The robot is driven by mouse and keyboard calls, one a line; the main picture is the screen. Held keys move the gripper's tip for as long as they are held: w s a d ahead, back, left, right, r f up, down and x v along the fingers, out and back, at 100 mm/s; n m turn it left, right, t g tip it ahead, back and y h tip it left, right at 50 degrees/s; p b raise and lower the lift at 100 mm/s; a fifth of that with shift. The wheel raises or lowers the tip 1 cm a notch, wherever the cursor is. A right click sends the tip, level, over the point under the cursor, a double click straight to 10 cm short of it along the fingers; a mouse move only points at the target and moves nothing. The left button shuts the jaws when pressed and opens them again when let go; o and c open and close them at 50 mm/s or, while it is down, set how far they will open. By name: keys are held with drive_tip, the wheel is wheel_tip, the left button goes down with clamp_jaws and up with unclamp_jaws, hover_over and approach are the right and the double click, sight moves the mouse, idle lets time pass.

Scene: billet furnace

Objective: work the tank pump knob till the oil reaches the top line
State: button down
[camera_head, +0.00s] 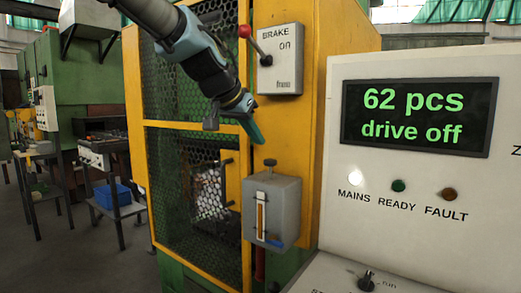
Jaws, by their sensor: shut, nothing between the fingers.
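The tank (284,212) is a grey box on the yellow machine frame, right of the mesh door. Its dark pump knob (270,163) stands up on a short stem from the lid. A narrow sight gauge (261,215) with an amber tint is on the tank's front. The oil level and its lines are too small to read surely. My gripper (257,141) is shut and empty, pointing down, a little above and left of the knob and apart from it.
A brake box (281,72) with a red-balled lever (245,32) is above the tank. A control panel (340,215) reads "62 pcs, drive off", with the mains lamp (355,178) lit white. A mesh guard (190,150) is behind my arm. A blue bin (114,196) stands at left.

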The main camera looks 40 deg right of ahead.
drive_tip(key=b+v, duration=0.1)
drive_tip(key=v, duration=0.5)
drive_tip(key=shift+a+r, duration=0.25)
drive_tip(key=shift+r, duration=0.05)
